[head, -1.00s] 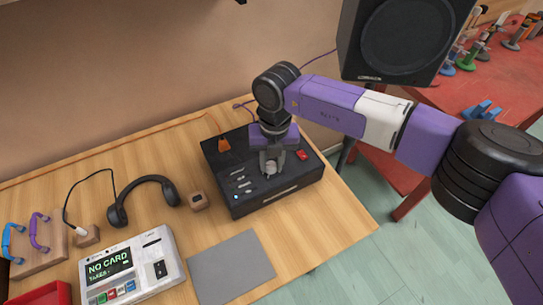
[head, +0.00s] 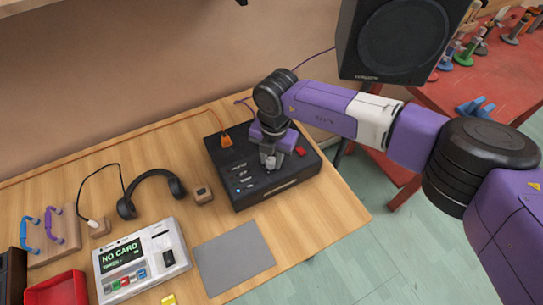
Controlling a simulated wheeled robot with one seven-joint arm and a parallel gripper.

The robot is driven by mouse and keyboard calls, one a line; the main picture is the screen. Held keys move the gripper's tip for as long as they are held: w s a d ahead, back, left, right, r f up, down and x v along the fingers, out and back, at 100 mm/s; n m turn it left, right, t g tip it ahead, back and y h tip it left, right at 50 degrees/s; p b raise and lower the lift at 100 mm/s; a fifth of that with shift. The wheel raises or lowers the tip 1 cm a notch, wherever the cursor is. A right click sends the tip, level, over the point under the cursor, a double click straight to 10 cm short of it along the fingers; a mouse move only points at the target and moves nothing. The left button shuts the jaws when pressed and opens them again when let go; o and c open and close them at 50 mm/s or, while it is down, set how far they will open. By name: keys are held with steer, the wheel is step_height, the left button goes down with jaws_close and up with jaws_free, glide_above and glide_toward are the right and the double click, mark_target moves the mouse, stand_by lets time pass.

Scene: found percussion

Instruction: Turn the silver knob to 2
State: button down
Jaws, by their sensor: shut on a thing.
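The silver knob (head: 271,164) shows as a small light patch on top of the black box (head: 292,186), right of a row of white markings. My gripper (head: 271,157) points down at the box from above and is shut on the knob. The fingers hide most of the knob. I cannot read which number it points to. A red button or switch (head: 300,152) sits on the box just right of my gripper.
An orange plug (head: 226,141) with a cable stands at the box's back left. Headphones (head: 152,188), a small wooden block (head: 202,194), a card reader showing "NO CARD" (head: 140,262) and a grey mat (head: 234,257) lie left and in front. A speaker (head: 402,40) stands behind my arm.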

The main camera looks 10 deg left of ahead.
mark_target(272, 161)
steer(key=shift+w+r, duration=0.1)
steer(key=c, duration=1.1)
jaws_free()
steer(key=r, duration=0.4)
steer(key=r+b, duration=0.1)
steer(key=r, duration=0.2)
steer(key=shift+d+r, duration=0.2)
steer(key=shift+r, duration=0.15)
